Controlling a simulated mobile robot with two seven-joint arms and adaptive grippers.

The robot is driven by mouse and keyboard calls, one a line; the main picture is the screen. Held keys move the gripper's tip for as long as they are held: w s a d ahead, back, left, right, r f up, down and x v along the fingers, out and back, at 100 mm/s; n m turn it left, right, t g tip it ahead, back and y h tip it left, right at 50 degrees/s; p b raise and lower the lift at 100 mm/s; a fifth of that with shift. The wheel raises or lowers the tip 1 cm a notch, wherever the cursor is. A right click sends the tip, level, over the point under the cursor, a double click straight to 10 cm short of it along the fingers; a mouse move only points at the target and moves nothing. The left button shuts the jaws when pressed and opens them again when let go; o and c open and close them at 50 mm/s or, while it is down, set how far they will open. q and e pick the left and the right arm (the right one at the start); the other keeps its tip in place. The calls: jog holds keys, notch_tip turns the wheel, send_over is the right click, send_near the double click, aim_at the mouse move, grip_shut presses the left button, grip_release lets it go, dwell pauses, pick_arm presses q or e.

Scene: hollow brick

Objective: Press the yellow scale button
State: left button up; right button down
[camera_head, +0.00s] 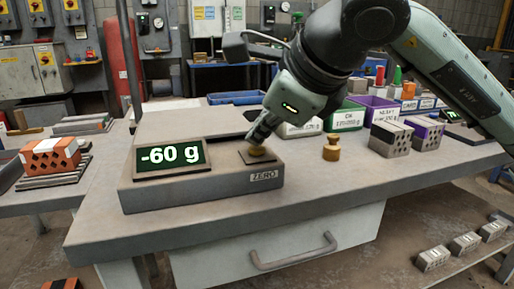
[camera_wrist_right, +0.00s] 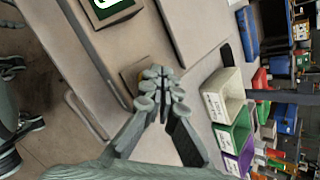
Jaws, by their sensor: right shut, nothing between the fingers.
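The grey scale (camera_head: 200,186) stands on the workbench, with a lit display (camera_head: 170,156) reading "-60 g" and a "ZERO" label on its front. The yellow button (camera_head: 257,155) sits on a dark square pad at the scale's right end. My right gripper (camera_head: 254,140) is shut and empty, pointing down with its fingertips at the button. I cannot tell whether they press it. In the right wrist view, the shut fingers (camera_wrist_right: 155,88) cover most of the brownish-yellow button (camera_wrist_right: 148,74). My left gripper is not in view.
A brass weight (camera_head: 331,148) stands right of the scale. Behind it are a white bin (camera_head: 300,130), a green bin (camera_head: 345,119) and a purple bin (camera_head: 377,108). Grey hollow bricks (camera_head: 391,138) stand farther right. An orange brick (camera_head: 51,156) lies on the left table. The bench front is clear.

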aim_at(260, 150)
jog(key=shift+f+b, duration=0.3)
jog(key=shift+b, duration=0.1)
dwell(0.6)
jog(key=shift+r, duration=0.8)
jog(key=shift+r+p, duration=1.45)
jog(key=shift+r, duration=1.05)
